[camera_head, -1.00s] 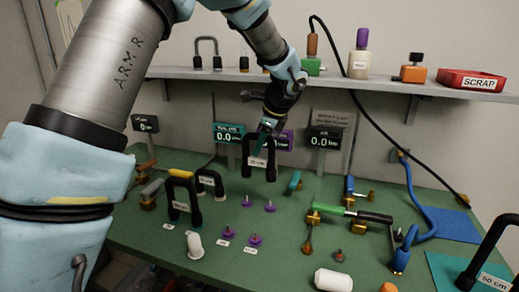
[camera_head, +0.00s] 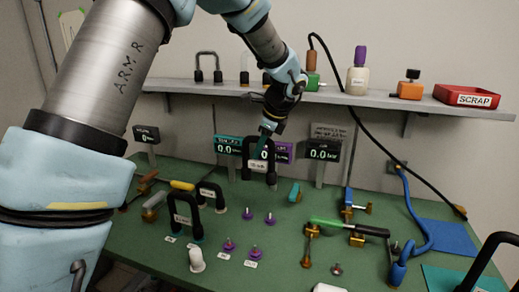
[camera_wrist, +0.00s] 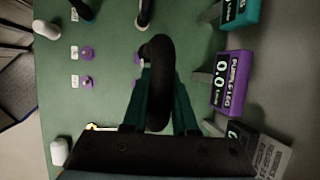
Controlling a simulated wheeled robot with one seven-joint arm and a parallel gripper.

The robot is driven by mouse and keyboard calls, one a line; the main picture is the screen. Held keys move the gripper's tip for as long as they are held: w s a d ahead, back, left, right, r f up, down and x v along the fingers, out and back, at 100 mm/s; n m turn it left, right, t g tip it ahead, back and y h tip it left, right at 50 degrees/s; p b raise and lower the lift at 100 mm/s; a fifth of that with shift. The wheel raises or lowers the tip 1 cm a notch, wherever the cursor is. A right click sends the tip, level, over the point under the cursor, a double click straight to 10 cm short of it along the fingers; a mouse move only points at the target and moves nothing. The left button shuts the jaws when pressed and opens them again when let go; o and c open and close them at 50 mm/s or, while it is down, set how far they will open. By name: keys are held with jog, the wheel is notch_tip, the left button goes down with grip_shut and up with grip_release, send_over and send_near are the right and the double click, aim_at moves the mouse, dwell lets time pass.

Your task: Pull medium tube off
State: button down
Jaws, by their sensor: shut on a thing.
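A black U-shaped tube (camera_head: 248,150) with a white label hangs at mid-bench, open ends down; I take it for the medium tube. My gripper (camera_head: 266,132) is shut on its top bend, reaching from above. In the wrist view the dark bend (camera_wrist: 158,60) lies between the two teal fingers (camera_wrist: 158,100). The tube's lower ends appear clear of the bench, above small purple pegs (camera_head: 270,218). The label text on the held tube is too small to read.
Displays stand behind the tube, including a teal one (camera_head: 228,143), a purple one (camera_wrist: 232,85) and a black one (camera_head: 322,150). The shelf (camera_head: 330,97) above carries a red scrap tray (camera_head: 467,95). Brass fittings and a blue hose (camera_head: 415,200) lie to the right.

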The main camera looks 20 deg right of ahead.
jog(key=shift+r, duration=0.4)
notch_tip(320, 180, up, 3)
jog(key=p, duration=0.3)
